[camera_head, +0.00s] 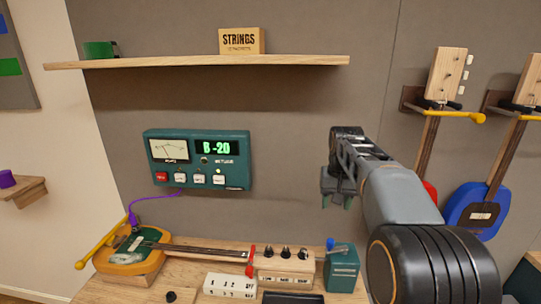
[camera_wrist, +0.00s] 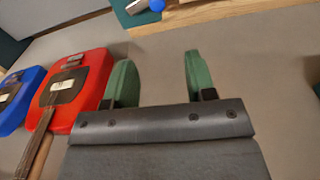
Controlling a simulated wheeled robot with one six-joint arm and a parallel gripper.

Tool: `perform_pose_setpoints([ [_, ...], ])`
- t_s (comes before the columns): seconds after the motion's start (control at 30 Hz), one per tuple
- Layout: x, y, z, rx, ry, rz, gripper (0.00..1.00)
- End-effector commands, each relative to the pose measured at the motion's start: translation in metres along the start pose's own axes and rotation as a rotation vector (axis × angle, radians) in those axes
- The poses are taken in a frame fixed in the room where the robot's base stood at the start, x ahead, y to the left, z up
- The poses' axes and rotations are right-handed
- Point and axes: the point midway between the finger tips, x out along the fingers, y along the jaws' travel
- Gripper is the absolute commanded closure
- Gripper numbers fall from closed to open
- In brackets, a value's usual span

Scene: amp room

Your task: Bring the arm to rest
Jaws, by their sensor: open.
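My arm reaches up from the lower right in the head view. My gripper (camera_head: 337,202) hangs in the air in front of the grey wall, right of the tuner box and above the workbench. In the wrist view my gripper (camera_wrist: 158,82) shows two green fingers set well apart. Nothing is between them, only bare grey wall behind. The gripper is open and empty.
A green tuner box (camera_head: 196,158) reading "B -20" is on the wall, under a wooden shelf (camera_head: 200,62). An orange instrument (camera_head: 130,254) lies on the workbench (camera_head: 215,262). Blue (camera_head: 477,210) and red (camera_wrist: 80,88) instruments hang at the right.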

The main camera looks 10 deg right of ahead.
Motion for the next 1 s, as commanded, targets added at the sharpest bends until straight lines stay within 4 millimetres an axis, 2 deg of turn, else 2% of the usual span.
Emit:
perform_pose_setpoints([
  [0.03, 0.02, 0.0, 0.002, -0.01, -0.007, 0.0, 0.49],
  [0.17, 0.049, -0.002, 0.029, -0.049, 0.025, -0.003, 0.49],
  [0.5, 0.095, -0.017, 0.162, -0.194, 0.183, -0.024, 0.49],
  [0.6, 0.103, -0.018, 0.191, -0.222, 0.215, -0.031, 0.49],
  [0.7, 0.105, -0.019, 0.209, -0.24, 0.234, -0.036, 0.49],
  [0.77, 0.103, -0.02, 0.215, -0.249, 0.249, -0.04, 0.49],
  [1.0, 0.092, -0.024, 0.217, -0.265, 0.291, -0.048, 0.49],
])
